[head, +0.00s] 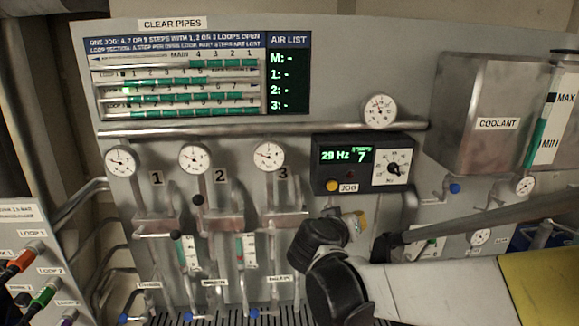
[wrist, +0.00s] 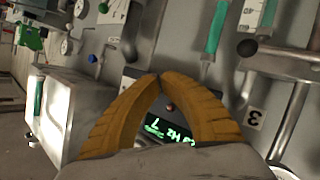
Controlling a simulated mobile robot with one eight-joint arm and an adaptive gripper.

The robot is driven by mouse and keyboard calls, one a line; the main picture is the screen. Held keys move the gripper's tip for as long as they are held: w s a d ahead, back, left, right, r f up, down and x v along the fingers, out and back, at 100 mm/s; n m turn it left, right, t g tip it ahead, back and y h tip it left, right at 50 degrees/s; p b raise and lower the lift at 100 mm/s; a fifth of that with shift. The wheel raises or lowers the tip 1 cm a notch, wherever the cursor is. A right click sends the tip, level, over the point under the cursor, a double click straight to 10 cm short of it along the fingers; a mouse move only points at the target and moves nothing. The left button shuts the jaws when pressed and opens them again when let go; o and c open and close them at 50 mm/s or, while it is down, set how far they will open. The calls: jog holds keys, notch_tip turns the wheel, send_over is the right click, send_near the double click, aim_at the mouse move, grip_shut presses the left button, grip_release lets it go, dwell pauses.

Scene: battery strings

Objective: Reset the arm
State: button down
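My arm reaches in from the right in the head view, in front of the lower part of the grey pipe panel (head: 365,60). My gripper (head: 357,222) is below the frequency box (head: 364,163); only a bit of its yellow fingers shows there. In the wrist view the two ribbed orange fingers (wrist: 158,78) meet at their tips. They are shut with nothing visible between the tips. The green display (wrist: 165,130) shows behind them, in the gap between the fingers. My arm hides part of the lower right panel.
Three gauges with lines 1, 2 and 3 (head: 269,157) stand left of my gripper, with levers and pipes below. The coolant tank (head: 482,95) juts out at upper right. A side panel with coloured plugs (head: 28,262) is at far left.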

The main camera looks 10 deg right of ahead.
jog(key=s+d+f+g+y+b, duration=0.3)
jog(key=s+f+b, duration=0.7)
jog(key=s+f, duration=0.3)
jog(key=s+a+f+n+y+b, duration=0.1)
jog(key=s+a+f+y+b, duration=0.1)
jog(key=s+f+b, duration=0.2)
jog(key=s+a+f+g+y+b, duration=0.1)
jog(key=s+a+f+y+b, duration=0.2)
jog(key=s+f+b, duration=0.2)
jog(key=s+f, duration=0.3)
jog(key=f, duration=0.2)
jog(key=shift+a+f+n, duration=0.15)
jog(key=shift+a+n, duration=0.2)
jog(key=shift+n, duration=0.05)
